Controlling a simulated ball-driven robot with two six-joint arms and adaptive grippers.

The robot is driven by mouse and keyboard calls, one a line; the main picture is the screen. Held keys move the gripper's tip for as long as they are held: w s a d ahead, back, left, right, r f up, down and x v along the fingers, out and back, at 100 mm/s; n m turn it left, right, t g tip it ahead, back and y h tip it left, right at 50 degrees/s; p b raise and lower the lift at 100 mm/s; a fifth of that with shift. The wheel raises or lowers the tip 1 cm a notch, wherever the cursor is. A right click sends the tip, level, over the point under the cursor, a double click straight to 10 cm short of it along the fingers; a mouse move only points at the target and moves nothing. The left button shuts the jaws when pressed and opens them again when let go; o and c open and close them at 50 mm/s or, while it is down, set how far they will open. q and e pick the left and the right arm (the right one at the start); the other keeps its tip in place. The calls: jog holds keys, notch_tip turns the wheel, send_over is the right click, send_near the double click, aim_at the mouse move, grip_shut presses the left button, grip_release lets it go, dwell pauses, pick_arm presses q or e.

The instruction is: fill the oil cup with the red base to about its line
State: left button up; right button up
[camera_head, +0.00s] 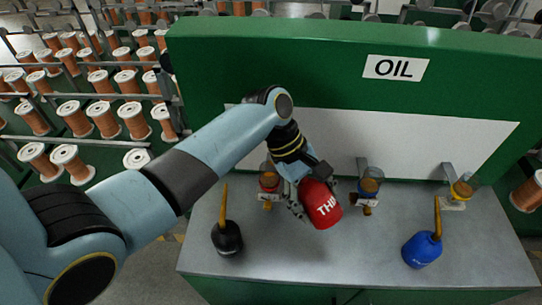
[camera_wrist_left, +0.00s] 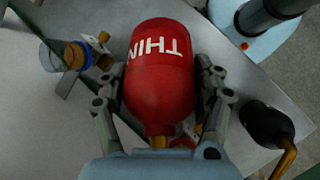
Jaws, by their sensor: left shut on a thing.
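The oil cup with the red base (camera_head: 269,184) holds amber oil and is mounted at the front of the white panel, left of the other cups. Its fill line cannot be made out. My left gripper (camera_head: 307,200) is shut on a red oil can (camera_head: 322,205) marked "THIN", just right of this cup. In the left wrist view the red can (camera_wrist_left: 160,75) lies between the fingers of my left gripper (camera_wrist_left: 160,105), its brass spout (camera_wrist_left: 158,142) towards the palm. The can is tipped over. The spout tip is hidden in both views. My right gripper is not in view.
A blue-based cup (camera_head: 368,188) and a yellow-based cup (camera_head: 461,189) are mounted further right. A black oil can (camera_head: 227,238) stands front left and a blue one (camera_head: 421,250) front right on the grey bench (camera_head: 330,255). The bench middle is clear.

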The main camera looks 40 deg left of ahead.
aim_at(315, 185)
pick_arm(q)
jog(key=shift+r+h, duration=0.4)
jog(key=shift+h, duration=0.2)
jog(key=shift+r, duration=0.1)
dwell(0.5)
jog(key=shift+r+h, duration=0.5)
jog(key=shift+h, duration=0.1)
jog(key=shift+a+r, duration=0.1)
jog(key=shift+r, duration=0.1)
dwell(0.7)
jog(key=shift+r+h, duration=0.3)
jog(key=shift+h, duration=0.1)
jog(key=shift+a+r, duration=0.1)
jog(key=shift+r, duration=0.05)
dwell(0.8)
jog(key=shift+a+r+g+h, duration=0.1)
jog(key=shift+r+g+h, duration=0.2)
jog(key=shift+h, duration=0.1)
dwell(3.6)
